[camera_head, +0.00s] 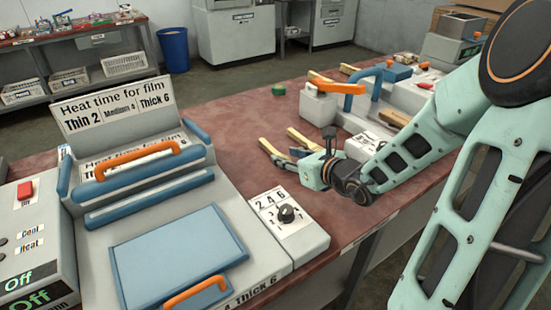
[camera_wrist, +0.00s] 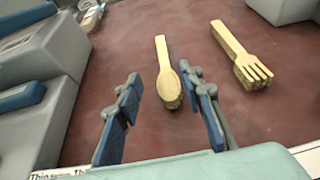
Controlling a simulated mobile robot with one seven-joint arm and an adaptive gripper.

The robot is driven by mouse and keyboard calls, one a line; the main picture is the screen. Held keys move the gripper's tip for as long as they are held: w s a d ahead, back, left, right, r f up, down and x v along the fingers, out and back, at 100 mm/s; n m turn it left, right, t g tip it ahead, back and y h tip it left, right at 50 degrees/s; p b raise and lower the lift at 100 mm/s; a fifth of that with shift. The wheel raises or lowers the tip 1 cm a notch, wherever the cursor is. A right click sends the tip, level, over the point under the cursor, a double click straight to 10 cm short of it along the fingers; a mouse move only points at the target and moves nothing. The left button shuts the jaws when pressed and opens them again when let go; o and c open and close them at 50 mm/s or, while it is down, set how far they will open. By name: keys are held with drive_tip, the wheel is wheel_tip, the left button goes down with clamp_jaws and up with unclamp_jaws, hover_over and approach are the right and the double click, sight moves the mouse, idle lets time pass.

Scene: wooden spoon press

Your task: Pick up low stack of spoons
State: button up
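The low stack of wooden spoons (camera_wrist: 171,85) lies on the red-brown table in the wrist view, bowls toward me and handles pointing away. In the head view it shows as a pale wooden shape (camera_head: 269,146) just beyond my gripper (camera_head: 290,156). In the wrist view my gripper (camera_wrist: 161,80) is open and empty, one blue-padded finger on each side of the spoon bowls. The right finger appears closer to the bowls; I cannot tell whether it touches them. How high the fingertips are above the table is unclear.
A stack of wooden forks (camera_wrist: 243,60) lies to the right of the spoons. A grey film heater with a blue plate (camera_head: 178,262) stands left, and a press with an orange handle (camera_head: 336,87) behind right.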

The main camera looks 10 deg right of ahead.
sight(276, 152)
drive_tip(key=shift+d+b+x, duration=0.15)
drive_tip(key=shift+b+x, duration=0.35)
drive_tip(key=shift+x, duration=0.95)
drive_tip(key=shift+d+b+x, duration=0.15)
drive_tip(key=shift+b+x, duration=0.3)
drive_tip(key=shift+x, duration=1)
drive_tip(key=shift+w, duration=0.1)
drive_tip(key=shift+c, duration=0.4)
clamp_jaws()
